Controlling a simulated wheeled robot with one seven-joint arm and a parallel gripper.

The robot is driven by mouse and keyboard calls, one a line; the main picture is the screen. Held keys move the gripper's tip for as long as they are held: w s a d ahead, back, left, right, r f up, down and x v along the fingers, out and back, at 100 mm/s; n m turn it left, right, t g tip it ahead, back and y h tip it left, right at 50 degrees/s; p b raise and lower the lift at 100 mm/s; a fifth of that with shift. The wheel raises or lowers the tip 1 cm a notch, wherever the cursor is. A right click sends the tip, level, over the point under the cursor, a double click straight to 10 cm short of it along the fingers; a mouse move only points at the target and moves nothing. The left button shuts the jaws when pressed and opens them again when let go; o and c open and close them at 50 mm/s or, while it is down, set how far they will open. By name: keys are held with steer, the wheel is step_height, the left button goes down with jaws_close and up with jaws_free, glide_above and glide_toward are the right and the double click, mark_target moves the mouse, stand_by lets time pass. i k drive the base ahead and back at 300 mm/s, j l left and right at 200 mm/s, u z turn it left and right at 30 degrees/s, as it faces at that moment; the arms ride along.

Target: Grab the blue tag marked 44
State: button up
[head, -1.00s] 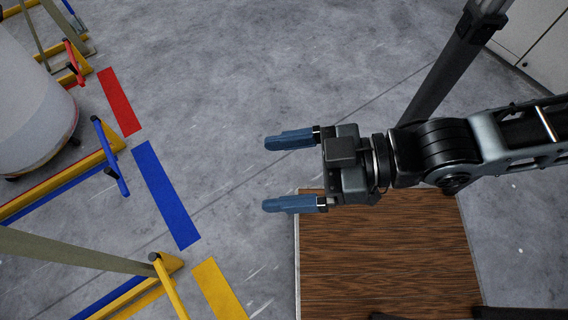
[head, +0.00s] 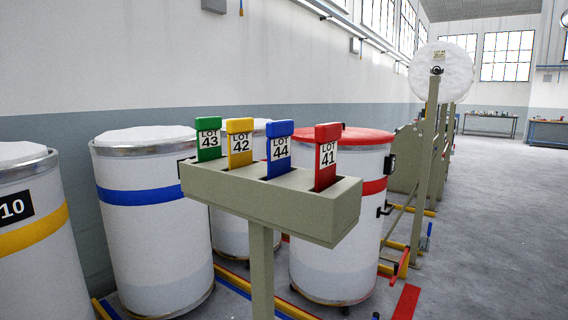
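The blue tag (head: 280,148) marked LOT 44 stands upright in a slot of a grey-green tag holder (head: 270,196) on a post. It is third from the left, between the yellow tag (head: 240,142) marked LOT 42 and the red tag (head: 327,158) marked LOT 41. The green tag (head: 208,139) marked LOT 43 stands at the left end. The lower parts of the tags are hidden inside the holder. My gripper is not in view now.
White drums stand behind the holder: one with a blue band (head: 150,240), one with a red lid (head: 340,240), and one with a yellow band (head: 30,240) at the left. A machine frame (head: 430,150) with a white roll stands right. Open floor (head: 500,240) lies at the right.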

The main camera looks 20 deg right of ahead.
mark_target(279, 133)
steer(key=j+z, duration=0.15)
steer(key=z, duration=0.25)
steer(key=j+z, duration=0.2)
steer(key=z, duration=0.2)
steer(key=j+z, duration=0.2)
steer(key=z, duration=0.25)
steer(key=j+z, duration=0.2)
steer(key=z, duration=0.2)
steer(key=k+j, duration=0.15)
steer(key=j, duration=0.3)
steer(key=k+j, duration=0.1)
steer(key=j, duration=0.3)
steer(key=k+j, duration=0.15)
steer(key=j, duration=0.3)
